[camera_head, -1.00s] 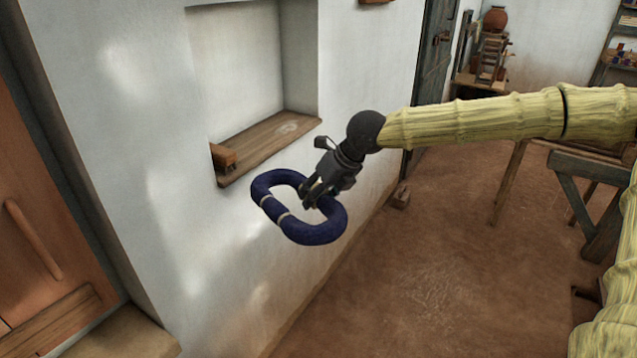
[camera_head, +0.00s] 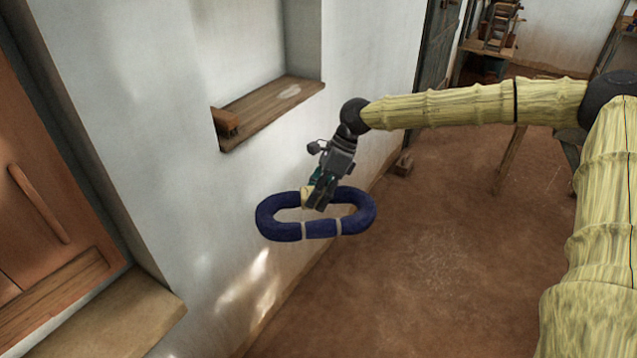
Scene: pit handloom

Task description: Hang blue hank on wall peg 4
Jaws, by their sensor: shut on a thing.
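The blue hank (camera_head: 320,228) is a dark blue oval ring with pale ties, held in the air in front of the white wall. My gripper (camera_head: 318,198) points down and is shut on the far side of the hank's ring. The hank hangs below the fingers, roughly level, lower than the niche shelf. No wall peg can be made out in this view.
A wall niche with a wooden sill (camera_head: 265,112) is behind and left of my gripper; a small wooden block (camera_head: 226,121) sits on it. A wooden door (camera_head: 45,215) with a ledge (camera_head: 115,318) is at left. The brown floor (camera_head: 440,270) at right is open.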

